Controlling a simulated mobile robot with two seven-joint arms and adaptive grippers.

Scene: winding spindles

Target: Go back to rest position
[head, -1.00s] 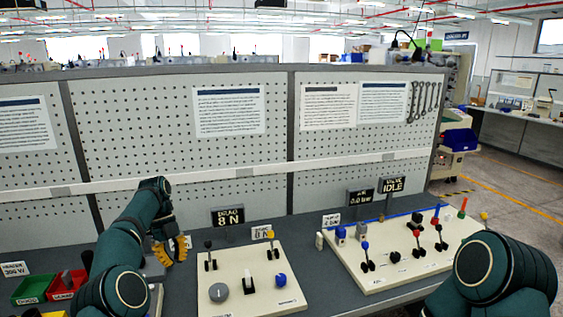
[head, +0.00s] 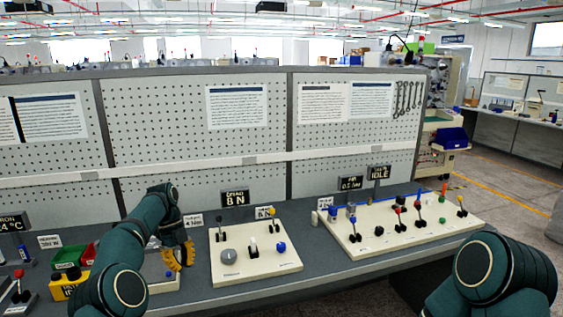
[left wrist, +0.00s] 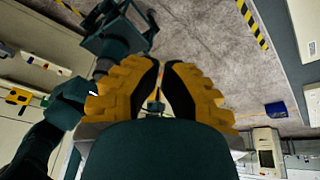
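My left gripper (head: 179,257), with yellow ridged fingers, hangs pointing down in the head view, over the left part of the grey bench (head: 345,263). It also shows in the left wrist view (left wrist: 158,72), where a gap shows between the two dark finger pads and nothing is held. The gripper is left of the cream control panel (head: 230,269) with its grey knob, levers and blue button. My right arm (head: 490,275) shows at the lower right of the head view, and its gripper is outside the picture.
A longer cream panel (head: 425,235) with several coloured levers stands on the right of the bench. A pegboard wall (head: 190,130) rises behind the bench. Open floor (head: 510,185) shows at the right.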

